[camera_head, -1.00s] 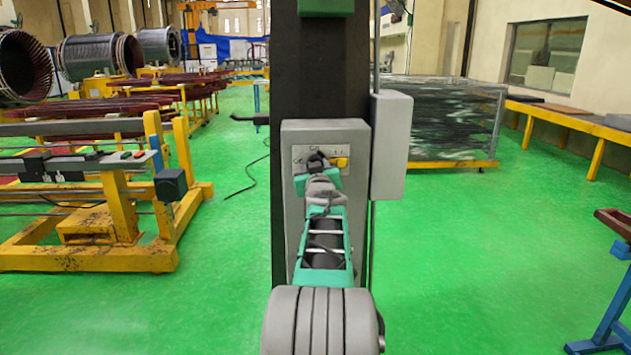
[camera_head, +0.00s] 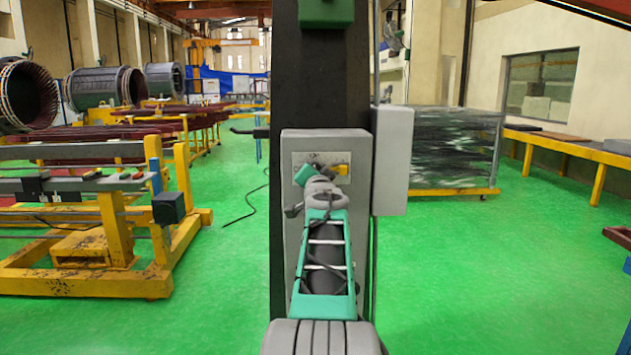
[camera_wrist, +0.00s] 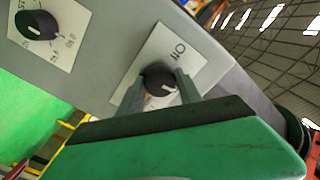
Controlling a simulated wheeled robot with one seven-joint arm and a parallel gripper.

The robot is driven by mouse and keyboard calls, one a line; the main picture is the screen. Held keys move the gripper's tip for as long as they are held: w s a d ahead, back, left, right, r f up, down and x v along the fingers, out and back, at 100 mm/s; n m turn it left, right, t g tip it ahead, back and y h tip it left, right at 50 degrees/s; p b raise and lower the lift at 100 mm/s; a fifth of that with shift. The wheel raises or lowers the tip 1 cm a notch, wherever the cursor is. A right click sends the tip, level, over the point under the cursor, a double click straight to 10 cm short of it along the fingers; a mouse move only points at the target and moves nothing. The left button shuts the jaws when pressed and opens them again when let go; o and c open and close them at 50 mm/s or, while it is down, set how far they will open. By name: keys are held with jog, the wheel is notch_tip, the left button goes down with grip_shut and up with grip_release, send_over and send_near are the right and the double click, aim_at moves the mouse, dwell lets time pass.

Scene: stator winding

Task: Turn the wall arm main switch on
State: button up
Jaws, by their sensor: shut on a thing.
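The grey switch box (camera_head: 362,225) is fixed to a dark column, with a light label plate (camera_head: 322,158) and a yellow part (camera_head: 343,169) near its top. In the wrist view, a black rotary switch knob (camera_wrist: 160,80) sits on a white plate with short dark markings. My gripper (camera_wrist: 158,88) has its two grey fingers on either side of this knob and is shut on it. In the head view, my gripper (camera_head: 306,175) is tilted at the label plate and hides the knob. A second black knob (camera_wrist: 36,25) on a marked plate is at the wrist view's upper left.
A plain grey box (camera_head: 392,160) juts out at the column's right. A yellow stand (camera_head: 110,225) is at left. A dark caged stack (camera_head: 455,150) and a yellow bench (camera_head: 575,150) are at right. Green floor is open on the right.

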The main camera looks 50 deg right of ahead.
jog(key=shift+r+m+b, duration=0.1)
jog(key=shift+m+b, duration=0.25)
jog(key=shift+m, duration=0.65)
jog(key=o, duration=1.4)
jog(key=shift+c, duration=0.2)
jog(key=b+v, duration=0.1)
jog(key=v, duration=0.6)
jog(key=shift+s+a, duration=0.25)
jog(key=shift+s, duration=0.05)
